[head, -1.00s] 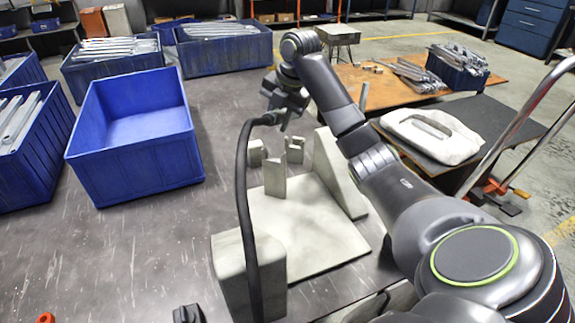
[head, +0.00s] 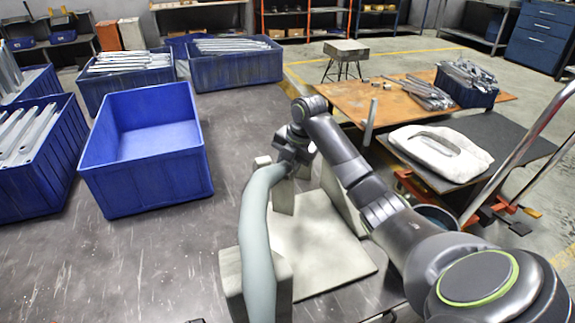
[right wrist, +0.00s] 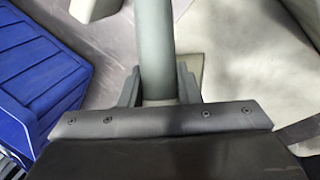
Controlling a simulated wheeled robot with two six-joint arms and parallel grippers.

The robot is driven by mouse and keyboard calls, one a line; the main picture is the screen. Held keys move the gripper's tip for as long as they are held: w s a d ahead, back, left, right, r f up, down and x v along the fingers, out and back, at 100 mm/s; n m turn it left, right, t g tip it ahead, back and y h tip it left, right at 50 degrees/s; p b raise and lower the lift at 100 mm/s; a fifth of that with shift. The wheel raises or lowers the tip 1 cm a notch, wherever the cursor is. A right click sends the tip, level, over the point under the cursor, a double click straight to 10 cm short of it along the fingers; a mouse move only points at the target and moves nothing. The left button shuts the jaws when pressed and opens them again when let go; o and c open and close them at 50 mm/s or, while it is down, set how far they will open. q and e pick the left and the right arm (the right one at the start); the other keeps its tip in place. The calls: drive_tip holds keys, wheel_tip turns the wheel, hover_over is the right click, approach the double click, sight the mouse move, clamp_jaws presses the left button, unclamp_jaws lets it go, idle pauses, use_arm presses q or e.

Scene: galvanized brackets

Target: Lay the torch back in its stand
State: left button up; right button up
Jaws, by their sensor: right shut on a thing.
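The torch shows in the head view as a thick grey-green curved tube (head: 255,220), running from my right gripper (head: 288,168) down to the bottom edge. In the right wrist view the tube (right wrist: 155,40) lies between the two fingers (right wrist: 158,85), which are shut on it. A pale grey stand with a flat plate (head: 325,250) and upright blocks is below and beside it. The tube passes in front of the front block (head: 285,283); I cannot tell whether it touches. A pale post (head: 283,201) stands under the gripper.
An empty blue bin (head: 150,180) stands left of the stand. Blue bins with metal brackets (head: 130,62) stand behind and at the far left. A brown table (head: 400,105) with brackets is at the back right. The dark tabletop (head: 130,270) in front is clear.

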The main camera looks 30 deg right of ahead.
drive_tip(key=shift+f, duration=0.1)
drive_tip(key=o, duration=1)
drive_tip(key=shift+f+b, duration=0.25)
drive_tip(key=shift+b, duration=0.4)
drive_tip(key=shift+w+p+v, duration=0.15)
drive_tip(key=shift+p+v, duration=1.45)
drive_tip(key=shift+v, duration=2.85)
drive_tip(key=shift+w+p+v, duration=0.2)
drive_tip(key=shift+p+v, duration=1.35)
drive_tip(key=shift+v, duration=2.85)
